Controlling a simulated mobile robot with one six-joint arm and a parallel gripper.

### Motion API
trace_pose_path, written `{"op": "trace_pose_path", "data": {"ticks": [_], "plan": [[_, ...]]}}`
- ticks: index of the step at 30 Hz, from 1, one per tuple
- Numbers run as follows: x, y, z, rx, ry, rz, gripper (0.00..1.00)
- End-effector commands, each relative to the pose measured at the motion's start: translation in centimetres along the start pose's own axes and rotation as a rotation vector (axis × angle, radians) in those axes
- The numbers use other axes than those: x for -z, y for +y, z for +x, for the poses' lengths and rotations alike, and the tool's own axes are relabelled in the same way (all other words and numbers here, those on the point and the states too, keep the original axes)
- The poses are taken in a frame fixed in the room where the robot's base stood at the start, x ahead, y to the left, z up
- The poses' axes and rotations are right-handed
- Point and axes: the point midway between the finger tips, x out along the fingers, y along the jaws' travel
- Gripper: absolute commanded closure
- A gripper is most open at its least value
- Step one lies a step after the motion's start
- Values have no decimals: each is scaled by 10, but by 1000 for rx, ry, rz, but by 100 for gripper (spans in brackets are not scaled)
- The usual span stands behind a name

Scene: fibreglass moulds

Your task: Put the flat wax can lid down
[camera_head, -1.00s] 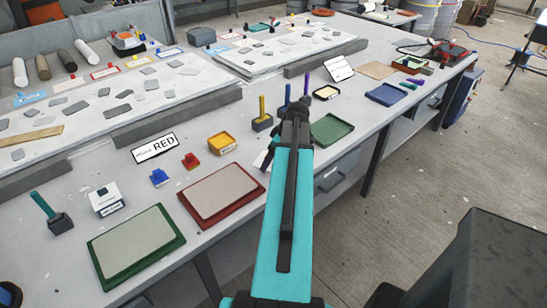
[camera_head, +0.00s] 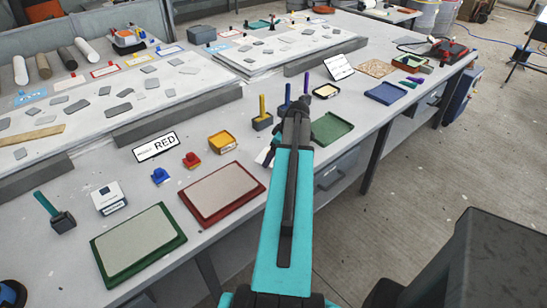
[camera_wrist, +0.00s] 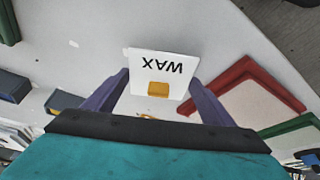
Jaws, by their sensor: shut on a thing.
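The flat wax can lid (camera_wrist: 145,63) is a white square plate marked WAX, upside down in the wrist view, with an orange-yellow square at its lower middle. My gripper (camera_wrist: 160,84) is shut on it, with one purple finger at each side. The table lies beyond the lid in that view, and I cannot tell the gap between them. In the head view my arm hides most of the grip. A white edge (camera_head: 262,157) shows left of the arm, between the red and green trays; it may be the lid.
A red-rimmed tray (camera_head: 184,209) lies left of my arm and a green tray (camera_head: 345,139) right of it. Bare tabletop (camera_head: 390,125) shows right of the green tray.

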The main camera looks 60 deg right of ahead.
Motion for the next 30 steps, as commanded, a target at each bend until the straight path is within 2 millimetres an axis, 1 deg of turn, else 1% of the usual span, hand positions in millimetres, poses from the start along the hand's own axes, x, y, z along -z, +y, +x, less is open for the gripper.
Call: {"op": "trace_pose_path", "data": {"ticks": [9,24,25,28,30], "plan": [[-8,0,20,0,0,1,44],[-10,0,26,-1,0,0,44],[-10,0,26,-1,0,0,21],[-10,0,25,-1,0,0,4],[-10,0,25,-1,0,0,4]]}}
